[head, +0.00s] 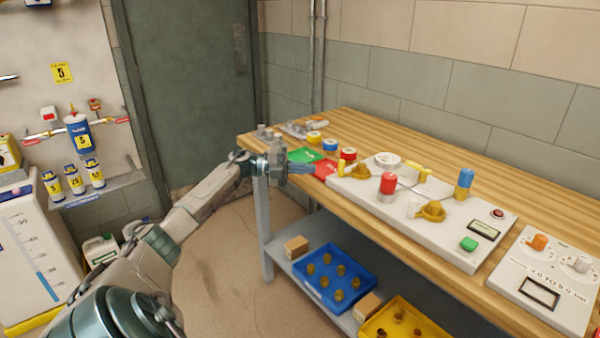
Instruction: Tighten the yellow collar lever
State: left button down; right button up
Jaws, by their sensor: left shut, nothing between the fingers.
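A white panel (464,256) lies on the wooden bench. At its left end is a brass-coloured fitting (361,172) with a small upright yellow lever (341,169) on its left side. A second brass fitting (432,211) further right has a white lever (413,208). My left gripper (312,168) is shut and empty. Its fingers point right, over the bench's left end, and in the picture their tips end a short way left of the yellow lever. I cannot tell the gap in depth. My right gripper is not in view.
On the panel also stand a red-topped cylinder (388,183), a blue-and-yellow cylinder (464,184) and a green button (468,244). Green (304,155) and red cards lie by my gripper. A second panel (520,298) is at right. Blue (324,292) and yellow trays sit below.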

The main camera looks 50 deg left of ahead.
pick_arm(q)
jog(key=shift+v, duration=0.8)
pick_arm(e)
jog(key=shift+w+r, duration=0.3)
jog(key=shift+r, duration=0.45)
pick_arm(q)
jog(key=shift+r, duration=0.2)
jog(key=shift+f, duration=0.1)
